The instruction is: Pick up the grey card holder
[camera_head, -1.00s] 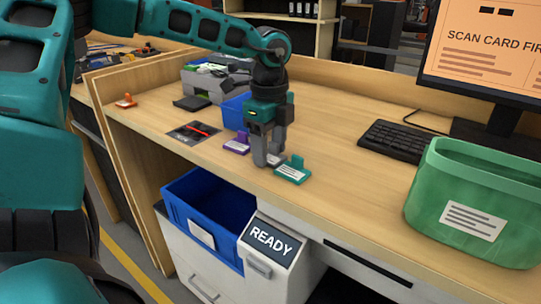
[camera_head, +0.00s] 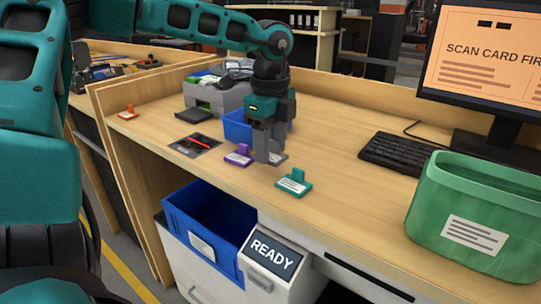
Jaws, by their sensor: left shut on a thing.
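The grey card holder (camera_head: 280,158) is at the fingertips of my left gripper (camera_head: 266,156), mostly hidden behind the fingers; only its pale right part shows. The gripper points down and is shut on it. I cannot clearly tell how far it is above the desk. The purple card holder (camera_head: 238,156) is just left of the fingers. The teal card holder (camera_head: 293,184) lies in front and to the right, apart from them. My right gripper is not in view.
A blue bin (camera_head: 238,128) and a grey box (camera_head: 214,98) stand behind. A dark mat with a red pen (camera_head: 196,145) lies left. A keyboard (camera_head: 396,152) and green bin (camera_head: 470,225) are right. A blue crate (camera_head: 204,255) sits below the desk edge.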

